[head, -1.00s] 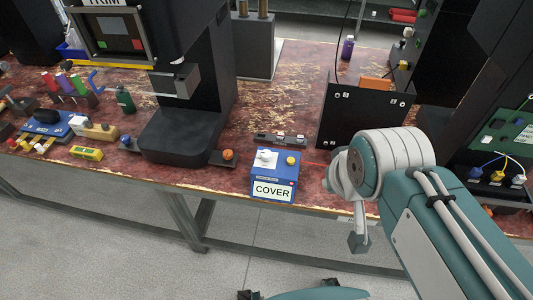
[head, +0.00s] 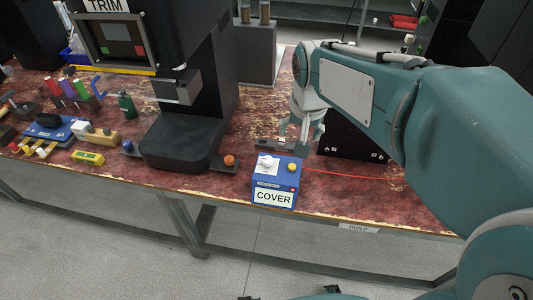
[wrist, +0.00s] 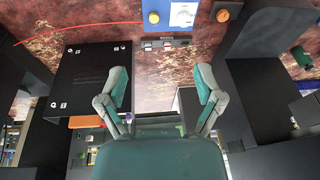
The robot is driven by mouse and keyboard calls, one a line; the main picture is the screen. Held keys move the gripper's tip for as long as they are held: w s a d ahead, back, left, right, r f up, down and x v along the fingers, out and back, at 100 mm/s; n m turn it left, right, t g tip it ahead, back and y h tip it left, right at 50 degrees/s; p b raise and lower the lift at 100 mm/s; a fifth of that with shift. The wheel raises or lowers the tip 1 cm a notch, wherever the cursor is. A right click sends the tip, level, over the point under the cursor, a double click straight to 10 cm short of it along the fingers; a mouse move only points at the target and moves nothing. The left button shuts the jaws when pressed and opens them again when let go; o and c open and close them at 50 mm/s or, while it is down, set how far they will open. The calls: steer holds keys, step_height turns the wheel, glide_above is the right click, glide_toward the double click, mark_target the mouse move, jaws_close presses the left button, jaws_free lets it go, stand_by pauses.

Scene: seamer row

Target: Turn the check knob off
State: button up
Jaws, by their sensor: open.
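A blue box (head: 276,183) with a white COVER label stands near the table's front edge. Its top carries a white knob (head: 267,162) on a white plate and a yellow button (head: 292,167). No readable label marks a check knob. In the wrist view the blue box (wrist: 151,28) is at the top edge, with the white knob (wrist: 183,15) partly cut off. My gripper (head: 301,138) is just behind the box, above a dark switch strip (head: 265,143). In the wrist view my gripper (wrist: 161,85) is open and empty, its fingers apart from the box.
An orange knob (head: 229,161) sits left of the box, beside the black TRIM machine (head: 180,140). A black panel box (head: 345,142) stands close to the right of my gripper. A red line crosses the table right of the blue box. Table surface there is mostly clear.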

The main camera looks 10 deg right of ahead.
steer(key=w+a+f+m+g, duration=0.2)
steer(key=w+a+f, duration=0.1)
steer(key=w+f, duration=0.5)
steer(key=m+g, duration=0.1)
glide_toward(267, 159)
step_height(267, 159, down, 10)
steer(key=shift+a+r, duration=0.1)
steer(key=shift+r, duration=0.1)
steer(key=c, duration=1.1)
